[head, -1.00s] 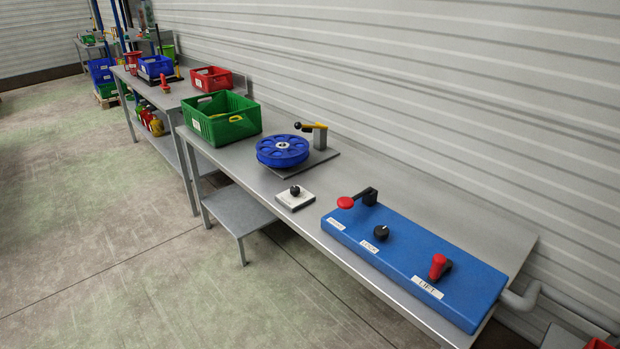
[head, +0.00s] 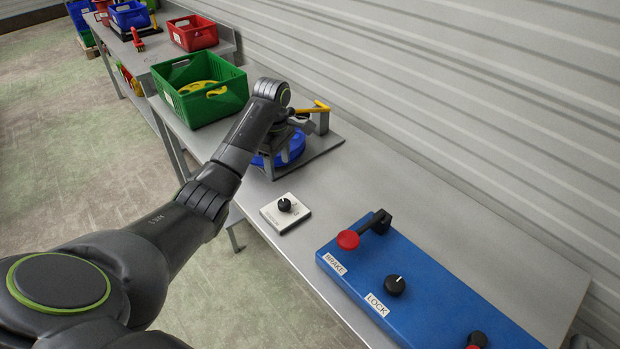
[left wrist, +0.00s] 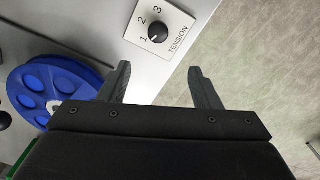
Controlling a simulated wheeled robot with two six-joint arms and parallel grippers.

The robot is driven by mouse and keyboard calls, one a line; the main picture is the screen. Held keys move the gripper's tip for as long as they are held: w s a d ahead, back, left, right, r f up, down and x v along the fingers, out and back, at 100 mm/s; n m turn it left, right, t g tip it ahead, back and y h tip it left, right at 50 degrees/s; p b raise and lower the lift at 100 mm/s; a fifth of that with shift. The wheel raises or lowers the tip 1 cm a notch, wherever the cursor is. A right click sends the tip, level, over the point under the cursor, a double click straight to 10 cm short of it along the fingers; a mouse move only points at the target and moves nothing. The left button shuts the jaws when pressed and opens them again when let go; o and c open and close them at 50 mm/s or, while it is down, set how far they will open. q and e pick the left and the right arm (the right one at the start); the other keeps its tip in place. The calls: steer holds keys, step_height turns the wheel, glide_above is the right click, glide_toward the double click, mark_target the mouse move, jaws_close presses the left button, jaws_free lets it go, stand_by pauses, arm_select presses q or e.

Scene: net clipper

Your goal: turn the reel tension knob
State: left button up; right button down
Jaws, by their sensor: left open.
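The tension knob (head: 285,205) is a small black round knob on a white square plate (head: 272,217) on the bench. In the left wrist view the same knob (left wrist: 158,32) has a white pointer mark. Its plate (left wrist: 178,14) reads TENSION with the numbers 1, 2 and 3; the mark is toward the 1. My left gripper (left wrist: 158,85) is open and empty, its fingers apart with the knob beyond their tips. In the head view my left arm reaches over the blue reel (head: 292,150) and the gripper is mostly hidden there. My right gripper is not in view.
The blue reel (left wrist: 40,88) lies beside the plate, with a yellow-handled lever (head: 314,108) behind it. A blue control panel (head: 345,262) with BRAKE and LOCK labels stands to the right. A green crate (head: 215,105) stands at the left. The bench between panel and back wall is clear.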

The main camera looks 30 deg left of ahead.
arm_select(q)
steer(key=w+r, duration=0.1)
steer(key=r, duration=0.1)
glide_above(284, 202)
step_height(284, 202, down, 5)
step_height(284, 202, down, 10)
steer(key=shift+f+b, duration=0.1)
steer(key=shift+b, duration=0.25)
steer(key=shift+f, duration=0.75)
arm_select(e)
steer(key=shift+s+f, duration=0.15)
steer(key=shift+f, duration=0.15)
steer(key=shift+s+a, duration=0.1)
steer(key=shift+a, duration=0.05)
arm_select(q)
steer(key=c, duration=1)
